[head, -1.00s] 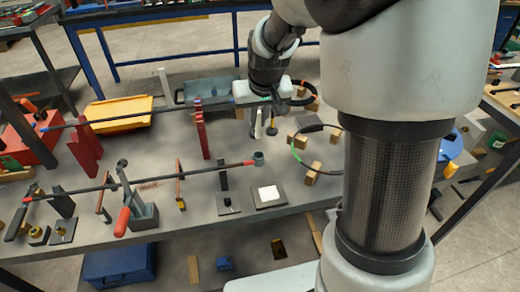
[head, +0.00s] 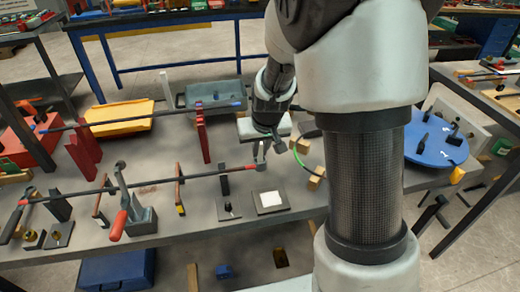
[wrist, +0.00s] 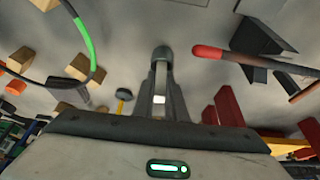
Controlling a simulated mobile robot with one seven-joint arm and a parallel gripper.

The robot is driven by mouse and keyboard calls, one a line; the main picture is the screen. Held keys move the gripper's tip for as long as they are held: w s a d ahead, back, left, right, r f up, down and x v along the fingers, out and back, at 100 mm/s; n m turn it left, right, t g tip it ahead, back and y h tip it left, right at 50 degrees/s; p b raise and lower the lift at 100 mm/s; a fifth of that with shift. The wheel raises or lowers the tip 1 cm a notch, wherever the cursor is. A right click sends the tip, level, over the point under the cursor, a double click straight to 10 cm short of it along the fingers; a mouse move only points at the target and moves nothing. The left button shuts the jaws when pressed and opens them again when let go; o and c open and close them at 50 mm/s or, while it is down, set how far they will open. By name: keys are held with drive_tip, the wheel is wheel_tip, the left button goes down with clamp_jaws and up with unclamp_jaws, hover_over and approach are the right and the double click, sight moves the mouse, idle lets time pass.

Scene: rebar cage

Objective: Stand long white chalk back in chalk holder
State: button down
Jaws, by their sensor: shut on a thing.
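My gripper (head: 262,150) points down over the bench and is shut on the long white chalk (wrist: 159,99). In the wrist view the chalk stands between the two dark fingers (wrist: 162,90), its pale end towards the camera. The chalk holder, a small grey round cup (wrist: 163,53), is right at the fingertips. In the head view the cup (head: 260,165) is just below the gripper and partly hidden. I cannot tell whether the chalk's lower end is inside the cup or above it.
A dark bar with a red end (wrist: 208,52) lies close beside the cup. A dark plate with a white square (head: 270,198) is in front. Wooden blocks and a green-black hoop (wrist: 84,42) are on the other side. Red stands (head: 203,137) are to the left.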

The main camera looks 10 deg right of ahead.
drive_tip(key=shift+f, duration=0.25)
drive_tip(key=c, duration=1.8)
unclamp_jaws()
drive_tip(key=shift+o, duration=0.2)
drive_tip(key=shift+r, duration=0.15)
drive_tip(key=p+v, duration=0.4)
drive_tip(key=v, duration=1.2)
drive_tip(key=s+r+t, duration=0.1)
drive_tip(key=s+r, duration=0.3)
drive_tip(key=s, duration=0.5)
drive_tip(key=s+r, duration=0.5)
drive_tip(key=s, duration=0.4)
wheel_tip(320, 180, up, 15)
drive_tip(key=p, duration=1.5)
drive_tip(key=shift+s+f+p, duration=0.15)
drive_tip(key=shift+s+p, duration=0.15)
drive_tip(key=shift+s, duration=0.1)
